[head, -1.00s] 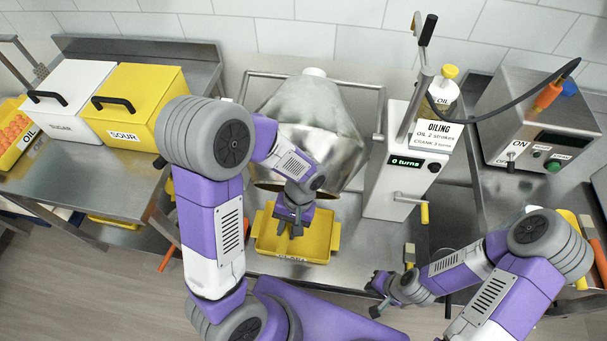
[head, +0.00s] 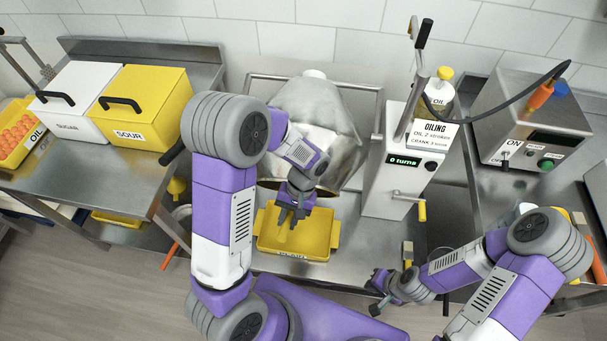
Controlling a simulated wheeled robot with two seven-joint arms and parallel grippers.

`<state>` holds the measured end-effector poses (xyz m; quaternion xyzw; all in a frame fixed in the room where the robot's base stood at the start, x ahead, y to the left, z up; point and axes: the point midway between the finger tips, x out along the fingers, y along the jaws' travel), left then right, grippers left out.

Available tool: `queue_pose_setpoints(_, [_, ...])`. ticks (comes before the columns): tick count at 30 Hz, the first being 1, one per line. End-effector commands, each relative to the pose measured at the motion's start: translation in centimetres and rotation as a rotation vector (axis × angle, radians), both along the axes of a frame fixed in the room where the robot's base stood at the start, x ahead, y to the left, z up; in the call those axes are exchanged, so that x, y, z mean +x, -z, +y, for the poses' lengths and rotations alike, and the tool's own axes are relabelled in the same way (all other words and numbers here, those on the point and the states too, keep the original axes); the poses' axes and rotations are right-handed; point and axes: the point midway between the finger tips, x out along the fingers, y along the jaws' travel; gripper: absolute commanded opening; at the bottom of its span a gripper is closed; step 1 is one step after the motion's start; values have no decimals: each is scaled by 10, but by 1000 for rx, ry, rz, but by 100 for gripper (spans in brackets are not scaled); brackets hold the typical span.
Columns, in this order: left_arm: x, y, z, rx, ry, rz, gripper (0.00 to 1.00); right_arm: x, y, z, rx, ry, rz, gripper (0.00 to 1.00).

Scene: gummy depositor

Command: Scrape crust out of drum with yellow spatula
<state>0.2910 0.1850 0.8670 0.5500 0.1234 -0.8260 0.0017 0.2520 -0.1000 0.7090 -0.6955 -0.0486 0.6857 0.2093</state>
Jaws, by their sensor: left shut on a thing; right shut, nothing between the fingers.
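The silver drum (head: 318,115) hangs in its frame at the back centre. Its mouth faces down and toward me, partly hidden behind my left arm. My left gripper (head: 291,220) is just below the drum mouth, above the yellow tray (head: 330,238). It is shut on a narrow yellow piece (head: 283,238), which looks like the yellow spatula and blends with the tray. No crust can be made out inside the drum. My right gripper (head: 378,291) is shut and empty, low at the front edge of the bench.
The oiling machine (head: 396,165) with its crank (head: 421,211) stands right of the drum. White (head: 75,100) and yellow SOUR (head: 143,105) bins stand at left. A control box (head: 530,125) is at right. An orange-handled tool (head: 170,254) shows near the left bench.

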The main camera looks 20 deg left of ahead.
Motion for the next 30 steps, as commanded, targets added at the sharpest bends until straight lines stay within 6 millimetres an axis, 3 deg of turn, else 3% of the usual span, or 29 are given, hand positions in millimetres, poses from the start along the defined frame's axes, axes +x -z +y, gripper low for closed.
queue_pose_setpoints(1, [28,-4,6,2,-20,-90,0,0,1,0,0,0,0,0])
queue_pose_setpoints(24, [-27,-7,-11,-1,-17,-85,0,0,0,0,0,0,0,0])
queue_pose_setpoints(30, [-16,-9,-8,0,-19,-83,0,0,-4,0,0,0,0,0])
